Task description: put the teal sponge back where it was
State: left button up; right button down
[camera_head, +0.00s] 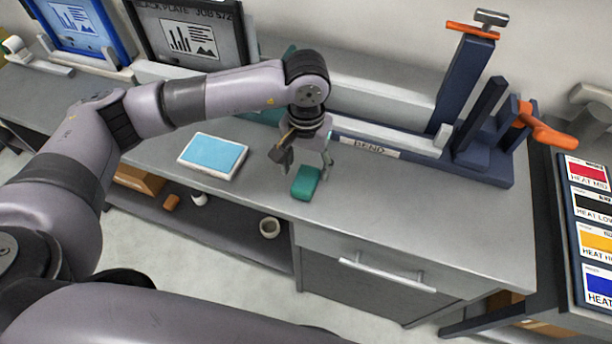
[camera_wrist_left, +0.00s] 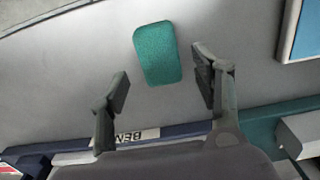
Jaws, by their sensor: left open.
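The teal sponge (camera_head: 305,183) lies on the grey bench top near its front edge. It also shows in the left wrist view (camera_wrist_left: 157,53), ahead of the fingertips and between their lines, with bare bench around it. My left gripper (camera_head: 306,168) is open and points down just behind the sponge. In the left wrist view the two fingers (camera_wrist_left: 162,85) stand apart with nothing between them. Whether the fingertips touch the bench cannot be told. My right gripper is not in view.
A white-framed blue pad (camera_head: 213,156) lies left of the sponge. A dark blue bending fixture (camera_head: 470,160) with orange handles and a BEND label (camera_head: 369,147) stands behind and right. The bench right of the sponge is clear. A drawer handle (camera_head: 387,276) juts out below the edge.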

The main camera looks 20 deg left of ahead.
aim_at(306, 177)
pick_arm(q)
notch_tip(306, 177, up, 8)
jog(key=b, duration=0.2)
jog(key=shift+f, duration=0.15)
dwell(0.4)
